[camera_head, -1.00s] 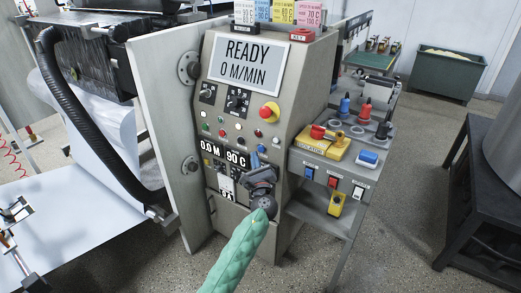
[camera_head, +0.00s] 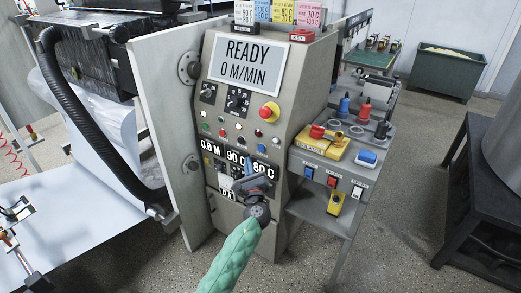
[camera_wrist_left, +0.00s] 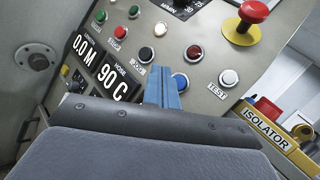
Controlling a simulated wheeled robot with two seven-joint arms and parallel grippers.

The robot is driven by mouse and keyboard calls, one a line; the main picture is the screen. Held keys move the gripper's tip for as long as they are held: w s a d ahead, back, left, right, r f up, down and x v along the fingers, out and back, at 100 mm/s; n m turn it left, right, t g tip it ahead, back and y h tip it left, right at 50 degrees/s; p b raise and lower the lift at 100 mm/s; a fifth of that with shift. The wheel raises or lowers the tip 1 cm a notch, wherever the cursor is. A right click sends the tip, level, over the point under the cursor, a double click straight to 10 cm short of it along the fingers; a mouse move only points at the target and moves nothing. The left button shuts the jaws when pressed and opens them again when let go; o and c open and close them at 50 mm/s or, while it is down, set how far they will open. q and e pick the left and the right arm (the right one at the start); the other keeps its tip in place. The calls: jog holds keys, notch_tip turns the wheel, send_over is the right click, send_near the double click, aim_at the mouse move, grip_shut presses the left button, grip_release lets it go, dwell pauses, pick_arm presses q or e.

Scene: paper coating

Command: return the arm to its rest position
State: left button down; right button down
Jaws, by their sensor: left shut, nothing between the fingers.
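My left gripper (camera_head: 247,173) is in front of the lower part of the grey control console (camera_head: 300,85). Its green-sleeved arm comes up from the bottom edge. The blue fingers are shut together and empty, and they also show in the left wrist view (camera_wrist_left: 163,90). In that view they overlap the panel just below a row of buttons, near a blue button (camera_wrist_left: 180,81); I cannot tell the exact gap to the panel. The console display (camera_head: 245,64) reads READY, 0 M/MIN. My right gripper is not in view.
A side shelf (camera_head: 335,165) with a yellow isolator box (camera_head: 321,142) and switches stands right of the console. A black hose (camera_head: 85,125) and white paper web (camera_head: 75,235) are at the left. A dark stand (camera_head: 480,190) is at the right, with open floor between.

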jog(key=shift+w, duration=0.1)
